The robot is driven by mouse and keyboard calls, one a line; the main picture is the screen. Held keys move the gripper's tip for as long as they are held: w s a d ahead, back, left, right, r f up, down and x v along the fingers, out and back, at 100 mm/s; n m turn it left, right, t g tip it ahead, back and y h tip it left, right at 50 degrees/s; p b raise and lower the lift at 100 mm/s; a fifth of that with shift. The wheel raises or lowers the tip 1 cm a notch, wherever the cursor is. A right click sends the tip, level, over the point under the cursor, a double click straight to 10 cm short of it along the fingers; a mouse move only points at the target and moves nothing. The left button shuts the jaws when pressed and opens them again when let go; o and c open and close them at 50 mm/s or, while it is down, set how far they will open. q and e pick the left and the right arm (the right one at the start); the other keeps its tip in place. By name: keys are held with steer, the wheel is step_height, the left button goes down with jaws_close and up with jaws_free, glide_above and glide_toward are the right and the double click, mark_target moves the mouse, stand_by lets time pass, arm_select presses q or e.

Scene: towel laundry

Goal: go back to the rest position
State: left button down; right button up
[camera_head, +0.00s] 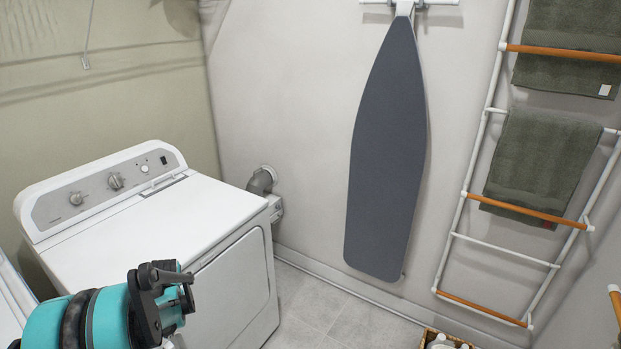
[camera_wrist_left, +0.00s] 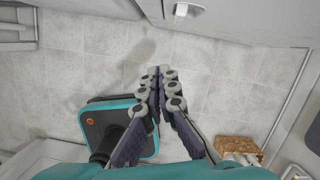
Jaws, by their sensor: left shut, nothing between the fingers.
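My left gripper (camera_head: 172,290) shows at the lower left of the head view, in front of the white dryer (camera_head: 165,215). Its fingertips are hard to make out there. In the left wrist view the left gripper (camera_wrist_left: 160,76) points away over the floor, with its two padded fingers together at the tips and nothing between them. My right gripper is in neither view.
A grey ironing board (camera_head: 388,160) hangs on the back wall. A ladder rack (camera_head: 497,245) with green towels (camera_head: 540,160) stands at the right. A wicker basket (camera_wrist_left: 238,148) sits on the floor (camera_wrist_left: 75,60).

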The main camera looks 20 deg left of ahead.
arm_select(q)
steer(key=w+d+r+n+t, duration=0.2)
steer(key=w+d+r+n, duration=0.15)
steer(key=d+r, duration=0.55)
steer(key=s+d+r+n+t+h, duration=0.1)
steer(key=d+n, duration=0.3)
steer(key=d, duration=0.4)
steer(key=s+d+r+n+t+h, duration=0.1)
steer(key=s+d+n, duration=0.3)
steer(key=d, duration=0.5)
steer(key=s+d+r+n+t, duration=0.1)
steer(key=s+d+n+t, duration=0.1)
steer(key=d+n, duration=0.3)
steer(key=d+t, duration=0.1)
steer(key=d, duration=0.3)
steer(key=shift+s+r+h, duration=0.3)
steer(key=shift+r+h, duration=0.1)
